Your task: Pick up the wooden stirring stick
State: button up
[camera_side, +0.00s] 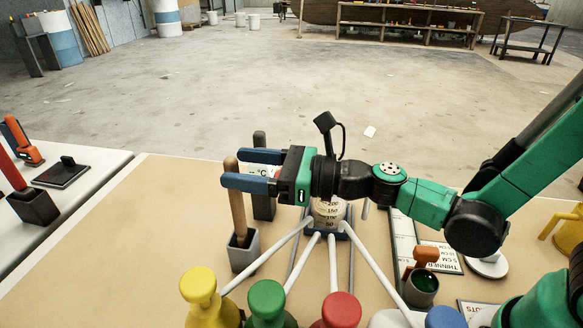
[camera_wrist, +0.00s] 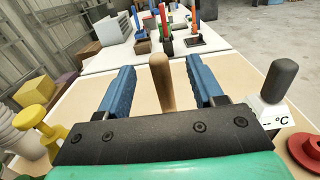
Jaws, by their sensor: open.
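The wooden stirring stick (camera_side: 235,200) stands in a grey square holder (camera_side: 244,250) on the tan table, leaning slightly. My gripper (camera_side: 228,169) is open, with blue fingers pointing left in the side view. The stick's upper part is by the fingertips there. In the wrist view, the stick (camera_wrist: 161,82) stands between the two open blue fingers of my gripper (camera_wrist: 160,80), with a visible gap on each side. The stick's lower part is hidden behind the gripper body in the wrist view.
A dark-handled thermometer (camera_side: 262,190) stands just behind the stick. The tan table (camera_side: 130,245) is clear to the left.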

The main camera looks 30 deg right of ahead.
jog(key=x, duration=0.4)
jog(key=shift+a, duration=0.1)
grip_shut()
